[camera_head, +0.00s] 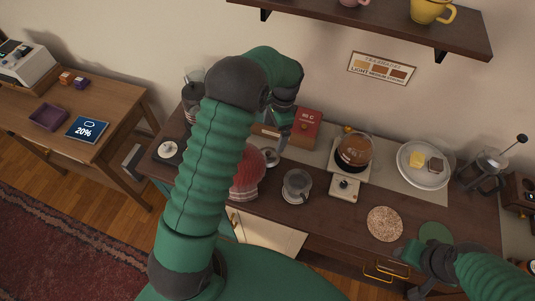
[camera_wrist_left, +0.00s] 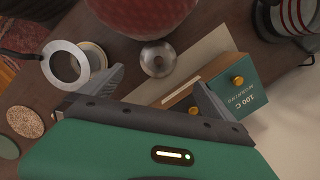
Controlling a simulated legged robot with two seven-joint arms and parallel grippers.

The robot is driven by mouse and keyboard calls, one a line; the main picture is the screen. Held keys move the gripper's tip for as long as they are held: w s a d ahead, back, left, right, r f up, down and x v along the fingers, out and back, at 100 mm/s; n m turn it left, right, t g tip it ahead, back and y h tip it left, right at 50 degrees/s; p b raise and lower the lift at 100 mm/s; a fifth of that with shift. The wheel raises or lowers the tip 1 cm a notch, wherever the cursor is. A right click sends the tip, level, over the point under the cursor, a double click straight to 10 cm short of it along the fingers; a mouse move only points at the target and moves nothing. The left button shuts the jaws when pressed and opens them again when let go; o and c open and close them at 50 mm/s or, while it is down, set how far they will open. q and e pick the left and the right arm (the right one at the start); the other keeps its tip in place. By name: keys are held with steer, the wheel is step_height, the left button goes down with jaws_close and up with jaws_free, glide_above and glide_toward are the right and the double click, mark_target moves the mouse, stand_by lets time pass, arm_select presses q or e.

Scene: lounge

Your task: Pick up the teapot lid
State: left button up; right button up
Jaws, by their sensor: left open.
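A small round silver piece with a raised centre, which looks like the teapot lid (camera_head: 270,157), lies on the dark counter beside a red knitted dome (camera_head: 248,176). In the left wrist view the lid (camera_wrist_left: 158,58) lies beyond my fingers, between the red dome (camera_wrist_left: 150,14) and a wooden box. My left gripper (camera_head: 275,132) is open and empty above the counter, just behind the lid. In the left wrist view its fingers (camera_wrist_left: 160,92) are spread apart, and the lid is not between them. My right gripper (camera_head: 424,264) is at the front right; its jaw opening is unclear.
Behind the lid are a red box (camera_head: 304,128) and a wooden box (camera_wrist_left: 203,90). A glass pot (camera_head: 354,150) on a small burner, a plate (camera_head: 425,180) and a cork mat (camera_head: 384,224) are further right.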

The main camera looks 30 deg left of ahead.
arm_select(q)
glide_above(268, 153)
steer(key=w+d, duration=0.1)
steer(key=f, duration=0.2)
steer(key=f+p, duration=0.1)
steer(key=f, duration=0.2)
steer(key=shift+w+d+f, duration=0.15)
steer(key=shift+w+f, duration=0.05)
steer(key=f, duration=0.2)
steer(key=a+f+p, duration=0.1)
steer(key=f, duration=0.1)
steer(key=s+a+f+p, duration=0.1)
steer(key=f, duration=0.1)
steer(key=shift+s+a+f, duration=0.1)
steer(key=shift+a, duration=0.1)
steer(key=shift+d+f, duration=0.1)
steer(key=shift+d, duration=0.6)
steer(key=shift+c, duration=0.4)
steer(key=shift+d+r, duration=0.15)
steer(key=shift+r, duration=0.05)
steer(key=shift+c, duration=3.7)
steer(key=shift+s+a+f, duration=0.1)
steer(key=shift+a, duration=0.35)
steer(key=c, duration=0.5)
arm_select(e)
steer(key=r, duration=0.3)
steer(key=shift+d, duration=0.3)
